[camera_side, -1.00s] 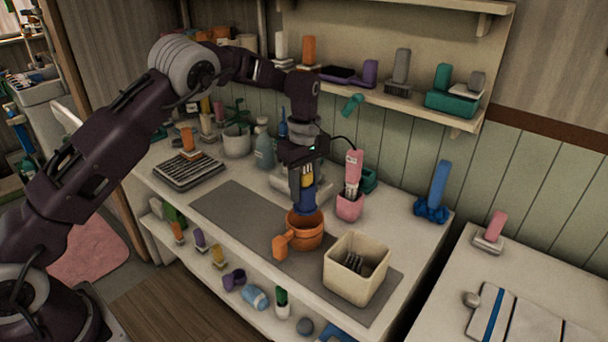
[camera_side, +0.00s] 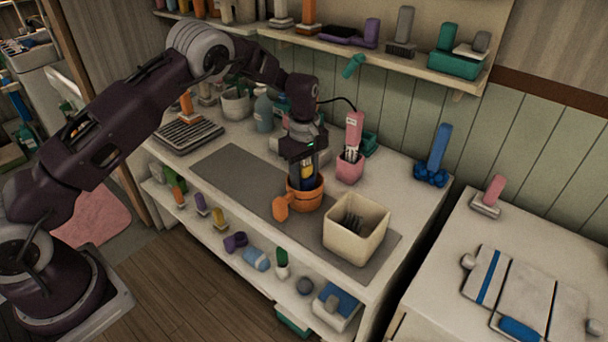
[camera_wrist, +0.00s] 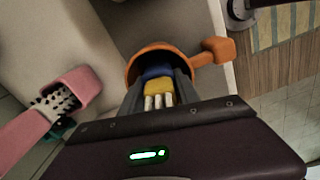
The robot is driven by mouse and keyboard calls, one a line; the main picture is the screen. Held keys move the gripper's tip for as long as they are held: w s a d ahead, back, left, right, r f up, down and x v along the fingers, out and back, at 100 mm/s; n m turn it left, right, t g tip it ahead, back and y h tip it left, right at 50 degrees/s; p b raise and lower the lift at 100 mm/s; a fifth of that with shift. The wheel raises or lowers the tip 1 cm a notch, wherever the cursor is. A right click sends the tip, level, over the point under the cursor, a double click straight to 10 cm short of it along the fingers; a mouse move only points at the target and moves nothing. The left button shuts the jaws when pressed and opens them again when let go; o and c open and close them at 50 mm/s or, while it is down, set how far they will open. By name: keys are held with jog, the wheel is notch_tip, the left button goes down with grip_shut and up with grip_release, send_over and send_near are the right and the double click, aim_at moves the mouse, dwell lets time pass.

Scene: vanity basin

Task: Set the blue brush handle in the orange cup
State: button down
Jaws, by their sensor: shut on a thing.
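The orange cup (camera_side: 305,203) stands upright on the grey mat, its side handle toward the front left. It also shows in the wrist view (camera_wrist: 205,59). My gripper (camera_side: 303,174) is directly above the cup, pointing down, with its fingertips near the rim. It is shut on the blue brush handle (camera_side: 304,184), which has a yellow band. In the wrist view, the blue part (camera_wrist: 157,72) sits within the cup's opening, between my fingers. The handle's lower end is hidden inside the cup, so I cannot tell whether it touches the bottom.
A cream square bin (camera_side: 352,240) stands right of the cup. A pink cup (camera_side: 349,168) holding a pink brush is behind it. A blue brush (camera_side: 433,160) stands farther right. The grey mat (camera_side: 235,172) is clear to the left. A loaded wall shelf (camera_side: 400,65) hangs behind.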

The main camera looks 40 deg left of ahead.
aim_at(304, 162)
jog(key=shift+f, duration=0.45)
dwell(0.3)
jog(key=c, duration=0.8)
grip_release()
jog(key=shift+c, duration=1.2)
jog(key=shift+c, duration=0.8)
notch_tip(304, 162, up, 7)
jog(key=shift+r, duration=0.1)
